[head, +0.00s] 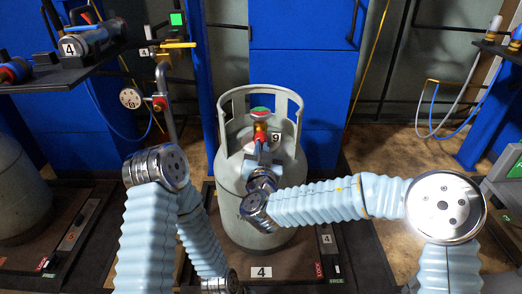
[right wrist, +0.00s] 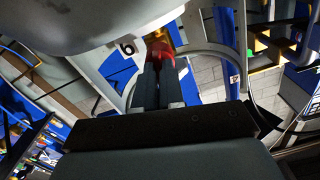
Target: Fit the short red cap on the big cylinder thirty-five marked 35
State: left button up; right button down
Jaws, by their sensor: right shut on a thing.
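A big grey gas cylinder (head: 232,191) stands upright in the middle of the head view, with an open collar around its top. I cannot read a 35 on it; a tag with 9 (head: 276,138) shows at the collar. My right gripper (head: 260,146) reaches in at the collar from the front. Its fingers (right wrist: 162,75) are shut on a red piece, which looks like the short red cap (head: 261,133). It also shows at the fingertips in the right wrist view (right wrist: 158,48). A green-topped part (head: 260,112) sits just above it. My left gripper is out of view.
A black shelf (head: 75,72) at the left holds a cylinder marked 4 (head: 92,42). A gauge (head: 131,98) on a pipe stands left of the collar. Another grey cylinder (head: 20,195) stands at the far left. A 4 plate (head: 261,272) lies in front.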

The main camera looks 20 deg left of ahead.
jog(key=shift+w+f+m, duration=0.1)
jog(key=shift+m, duration=2.7)
jog(key=m, duration=0.3)
jog(key=shift+f+m, duration=0.1)
jog(key=shift+m, duration=0.9)
jog(key=c, duration=1.1)
grip_release()
